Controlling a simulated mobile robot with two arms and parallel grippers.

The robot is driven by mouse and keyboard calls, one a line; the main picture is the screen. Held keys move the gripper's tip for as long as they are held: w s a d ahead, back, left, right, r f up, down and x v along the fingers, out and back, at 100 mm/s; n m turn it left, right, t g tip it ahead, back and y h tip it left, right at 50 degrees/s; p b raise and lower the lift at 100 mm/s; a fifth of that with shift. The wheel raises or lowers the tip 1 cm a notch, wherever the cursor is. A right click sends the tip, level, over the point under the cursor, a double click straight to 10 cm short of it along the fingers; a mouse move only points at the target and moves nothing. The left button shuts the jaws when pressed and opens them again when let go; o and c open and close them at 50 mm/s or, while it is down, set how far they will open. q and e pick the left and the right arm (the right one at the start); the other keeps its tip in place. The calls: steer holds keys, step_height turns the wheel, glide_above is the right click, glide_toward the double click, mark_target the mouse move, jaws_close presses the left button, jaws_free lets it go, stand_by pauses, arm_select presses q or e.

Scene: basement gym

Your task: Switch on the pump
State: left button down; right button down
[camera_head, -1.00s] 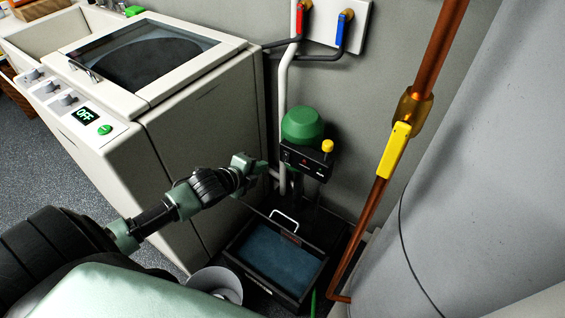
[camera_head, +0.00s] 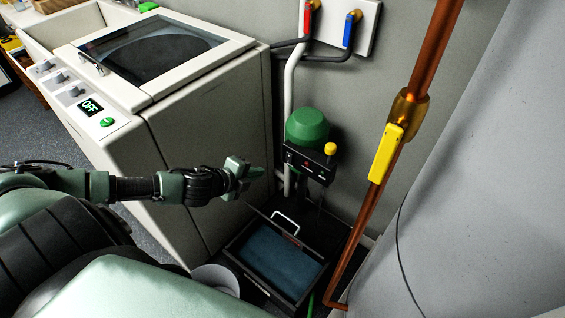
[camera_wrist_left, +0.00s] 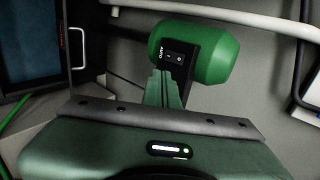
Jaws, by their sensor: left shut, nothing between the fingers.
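The pump (camera_head: 307,127) is a green dome above a black control box (camera_head: 308,163) with a yellow knob (camera_head: 330,148), near the back wall. In the left wrist view the pump (camera_wrist_left: 210,50) lies on its side in the picture. Its black panel (camera_wrist_left: 174,58) carries a small rocker switch and white lettering too small to read surely. My left gripper (camera_head: 258,172) is shut and empty, just left of the control box. In the wrist view its fingertips (camera_wrist_left: 166,74) overlap the panel's lower edge; I cannot tell whether they touch it. My right gripper is not in view.
A washing machine (camera_head: 205,135) showing OFF stands left of the pump. A black filter tray (camera_head: 275,262) with a raised handle lies below, beside a grey bucket (camera_head: 215,279). A copper pipe (camera_head: 367,205) with a yellow lever (camera_head: 386,155) and a large grey tank (camera_head: 470,190) bound the right.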

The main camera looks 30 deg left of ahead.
arm_select(q)
glide_toward(288, 158)
steer(key=w+f, duration=0.3)
steer(key=f, duration=0.1)
steer(key=shift+w+d+f, duration=0.2)
steer(key=shift+w+f, duration=0.15)
steer(key=shift+w, duration=0.05)
steer(key=shift+w+f, duration=0.15)
steer(key=shift+w, duration=0.45)
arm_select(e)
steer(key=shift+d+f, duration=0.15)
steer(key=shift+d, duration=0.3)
arm_select(q)
steer(key=shift+w, duration=0.1)
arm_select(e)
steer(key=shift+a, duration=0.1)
